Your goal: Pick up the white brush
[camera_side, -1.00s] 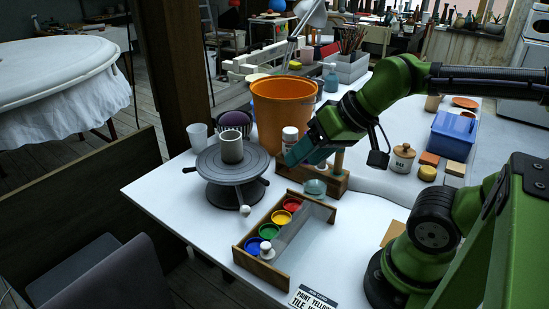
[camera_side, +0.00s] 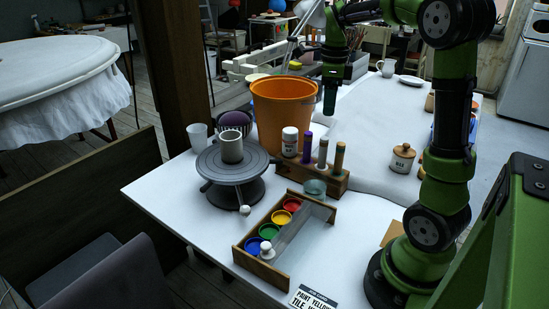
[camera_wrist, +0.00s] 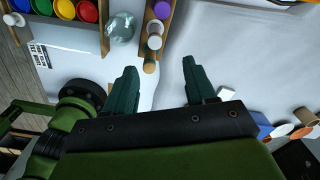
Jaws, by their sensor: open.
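A wooden holder (camera_side: 322,178) stands on the white table behind the paint box, with several upright handles in a row. The purple handle (camera_side: 307,146) is at the left, a pale one, apparently the white brush (camera_side: 323,153), in the middle, and a tan one (camera_side: 339,158) at the right. In the wrist view the row is at the top, with a whitish end (camera_wrist: 155,28) between purple and tan. My gripper (camera_side: 330,104) points down, above and apart from the handles. In the wrist view its two fingers (camera_wrist: 159,63) are apart with nothing held between them.
A tall orange bucket (camera_side: 283,105) stands behind the holder, and a white jar (camera_side: 289,141) is at its left end. A glass jar (camera_side: 315,188) stands in front. A turntable with a grey cup (camera_side: 232,147) is at left.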

